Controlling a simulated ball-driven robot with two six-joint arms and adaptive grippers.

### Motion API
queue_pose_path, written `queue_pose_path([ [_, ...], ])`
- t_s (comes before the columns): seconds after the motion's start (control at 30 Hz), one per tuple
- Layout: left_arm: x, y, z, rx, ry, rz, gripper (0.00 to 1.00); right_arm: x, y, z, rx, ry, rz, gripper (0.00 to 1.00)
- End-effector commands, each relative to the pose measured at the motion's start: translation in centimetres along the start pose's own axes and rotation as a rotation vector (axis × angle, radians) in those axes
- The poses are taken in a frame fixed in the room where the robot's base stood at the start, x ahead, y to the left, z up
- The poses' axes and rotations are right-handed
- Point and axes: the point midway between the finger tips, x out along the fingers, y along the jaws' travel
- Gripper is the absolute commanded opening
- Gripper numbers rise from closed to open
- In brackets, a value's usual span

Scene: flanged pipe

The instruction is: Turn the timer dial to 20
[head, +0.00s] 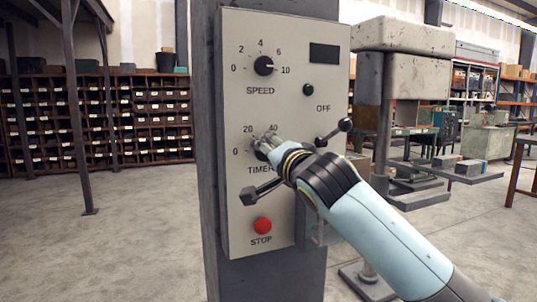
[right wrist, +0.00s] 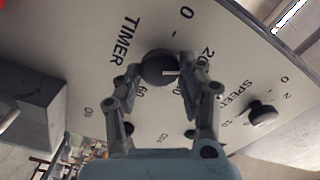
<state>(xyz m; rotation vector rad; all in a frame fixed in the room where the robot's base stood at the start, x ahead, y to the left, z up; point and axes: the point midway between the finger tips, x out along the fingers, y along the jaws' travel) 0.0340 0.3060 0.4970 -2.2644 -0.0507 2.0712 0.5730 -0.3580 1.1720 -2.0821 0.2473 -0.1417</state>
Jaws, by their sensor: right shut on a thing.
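The timer dial (head: 261,154) is a dark round knob low on the grey control panel (head: 240,130), with marks 0, 20 and 40 visible around it in the head view. In the right wrist view the dial (right wrist: 156,69) sits between my fingers, and its white pointer line points right, roughly between the 20 and 40 marks. My right gripper (head: 264,147) is shut on the dial, one finger on each side; it also shows in the right wrist view (right wrist: 162,70). My fingers hide part of the dial and its scale in the head view. My left gripper is not in view.
A red stop button (head: 263,225) is below. Black-knobbed levers (head: 262,191) stick out near my arm. A drill press (head: 400,70) stands behind at right.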

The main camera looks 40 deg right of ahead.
Motion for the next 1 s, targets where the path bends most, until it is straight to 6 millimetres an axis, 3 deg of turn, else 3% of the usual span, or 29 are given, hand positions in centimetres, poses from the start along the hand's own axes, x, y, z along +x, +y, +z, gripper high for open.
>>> queue_pose_path([
  [0.07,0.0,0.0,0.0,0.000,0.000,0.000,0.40,0.0,-0.1,-0.1,-0.002,0.002,-0.002,0.07],
  [0.1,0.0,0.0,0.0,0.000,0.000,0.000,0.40,0.0,-0.1,-0.1,-0.002,0.002,-0.002,0.42],
  [0.27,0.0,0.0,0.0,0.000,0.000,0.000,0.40,0.0,-0.1,-0.1,-0.002,0.001,-0.002,0.62],
  [0.63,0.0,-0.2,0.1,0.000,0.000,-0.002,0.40,-0.9,0.0,0.0,-0.002,-0.001,-0.001,0.62],
  [1.0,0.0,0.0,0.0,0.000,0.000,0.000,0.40,-8.7,0.1,0.0,-0.003,-0.001,0.001,0.62],
])
